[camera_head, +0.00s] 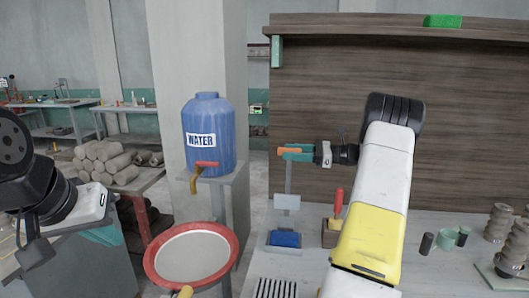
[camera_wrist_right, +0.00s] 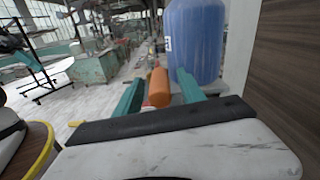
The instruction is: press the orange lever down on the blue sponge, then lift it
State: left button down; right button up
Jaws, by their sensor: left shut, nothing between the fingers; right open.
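The orange lever (camera_head: 291,151) sits at the top of a grey upright post (camera_head: 288,178). A pale plate (camera_head: 286,202) is on the post, with a gap above the blue sponge (camera_head: 285,239), which lies on the base below. My right gripper (camera_head: 290,152) is open, with its teal fingers level with the lever. In the right wrist view the lever (camera_wrist_right: 157,87) lies between the two spread fingers; whether they touch it is unclear. My left gripper (camera_head: 106,236) is shut and empty at the left, far from the lever.
A red-rimmed basin (camera_head: 190,254) is left of the sponge. A red-handled tool (camera_head: 337,204) in a wooden block stands close right of the sponge.

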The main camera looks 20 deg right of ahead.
aim_at(282, 151)
jog(key=shift+x, duration=1.8)
grip_shut()
